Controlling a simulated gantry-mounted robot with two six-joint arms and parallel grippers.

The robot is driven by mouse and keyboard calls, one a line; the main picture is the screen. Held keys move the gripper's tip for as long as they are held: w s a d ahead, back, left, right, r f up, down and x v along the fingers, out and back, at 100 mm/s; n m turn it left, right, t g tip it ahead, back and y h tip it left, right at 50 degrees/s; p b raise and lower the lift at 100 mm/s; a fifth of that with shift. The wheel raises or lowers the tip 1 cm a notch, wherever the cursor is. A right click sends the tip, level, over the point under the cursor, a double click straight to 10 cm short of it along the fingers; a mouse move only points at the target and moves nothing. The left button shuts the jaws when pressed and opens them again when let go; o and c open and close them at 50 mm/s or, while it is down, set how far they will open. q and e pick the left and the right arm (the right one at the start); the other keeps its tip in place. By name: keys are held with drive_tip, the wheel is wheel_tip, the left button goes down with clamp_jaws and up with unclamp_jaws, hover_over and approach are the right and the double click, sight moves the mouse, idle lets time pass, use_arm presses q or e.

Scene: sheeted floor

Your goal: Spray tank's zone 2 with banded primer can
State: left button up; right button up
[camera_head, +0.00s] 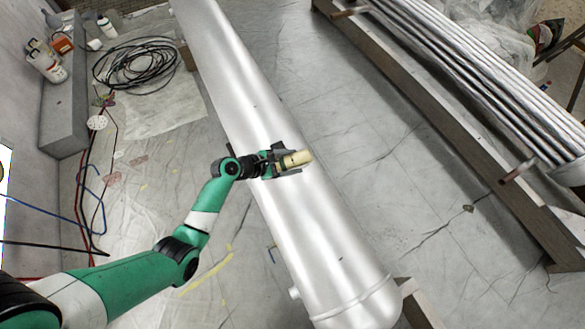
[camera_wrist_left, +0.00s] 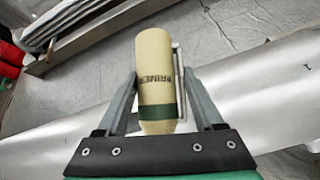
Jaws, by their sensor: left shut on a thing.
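The tan primer can (camera_head: 301,157) is held in my left gripper (camera_head: 287,160) above the middle of the long silver tank (camera_head: 232,82). In the left wrist view, the can (camera_wrist_left: 154,58) shows the word PRIMER and a dark green band near its gripper end. The two fingers of my left gripper (camera_wrist_left: 160,84) stand on either side of it. The tank (camera_wrist_left: 262,92) lies behind the can there, with a small dark mark near the right edge. Small dark marks on the tank in the head view are too small to read. My right gripper is not in view.
A long rack of metal pipes (camera_head: 480,80) stands at the right. A black cable coil (camera_head: 135,63) and white bottles (camera_head: 48,68) are at the upper left. Red and blue hoses run along the left wall. The sheeted floor between tank and rack is mostly clear.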

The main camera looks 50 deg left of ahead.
use_arm(q)
drive_tip(key=w+a+b, duration=0.3)
drive_tip(key=a+b, duration=0.2)
drive_tip(key=a, duration=0.4)
drive_tip(key=w+a+b, duration=0.3)
drive_tip(key=a+b, duration=0.2)
drive_tip(key=a, duration=0.5)
drive_tip(key=shift+a+r, duration=0.25)
drive_tip(key=shift+r, duration=0.2)
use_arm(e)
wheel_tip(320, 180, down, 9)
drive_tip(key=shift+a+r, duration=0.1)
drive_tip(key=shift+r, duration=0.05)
